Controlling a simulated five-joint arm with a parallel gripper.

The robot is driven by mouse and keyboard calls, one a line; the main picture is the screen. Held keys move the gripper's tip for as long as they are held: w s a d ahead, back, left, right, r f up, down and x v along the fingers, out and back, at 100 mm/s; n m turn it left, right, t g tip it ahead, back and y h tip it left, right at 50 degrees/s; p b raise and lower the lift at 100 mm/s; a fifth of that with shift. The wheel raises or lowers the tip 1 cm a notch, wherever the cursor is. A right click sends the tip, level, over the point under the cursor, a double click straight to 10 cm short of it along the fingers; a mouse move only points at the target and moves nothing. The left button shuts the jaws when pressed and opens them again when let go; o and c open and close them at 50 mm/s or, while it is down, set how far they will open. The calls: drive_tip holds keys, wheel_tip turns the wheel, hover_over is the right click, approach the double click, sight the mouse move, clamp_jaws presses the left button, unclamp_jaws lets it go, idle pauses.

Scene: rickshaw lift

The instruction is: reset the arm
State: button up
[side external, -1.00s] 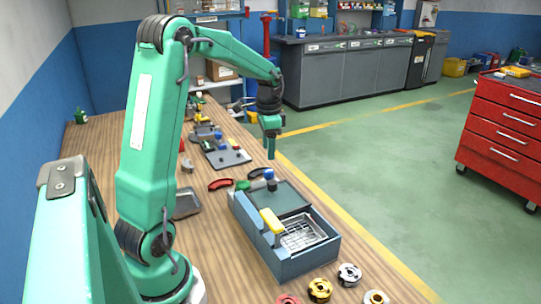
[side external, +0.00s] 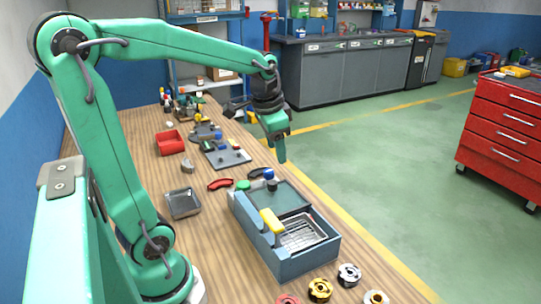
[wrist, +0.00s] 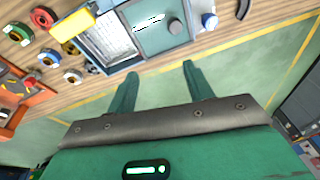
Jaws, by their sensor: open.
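My gripper (side external: 277,140) is green and hangs in the air at the right edge of the wooden bench in the side view, fingers pointing down. In the wrist view my gripper (wrist: 157,80) shows two green fingers spread apart with nothing between them. The gripper is open and empty. It touches none of the things on the bench.
A blue-grey box (side external: 287,262) with a yellow handle (side external: 272,222) and a wire basket stands on the bench (side external: 215,260). Several metal rings lie in front of it. A grey tray (side external: 184,204) and a red bin (side external: 170,142) are behind. The green floor (side external: 380,180) is clear.

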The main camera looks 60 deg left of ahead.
drive_tip(key=s+d+n+t, duration=0.1)
drive_tip(key=s+d+t, duration=0.2)
drive_tip(key=s+d, duration=0.7)
drive_tip(key=shift+r+n+h, duration=0.3)
drive_tip(key=shift+n+h, duration=0.1)
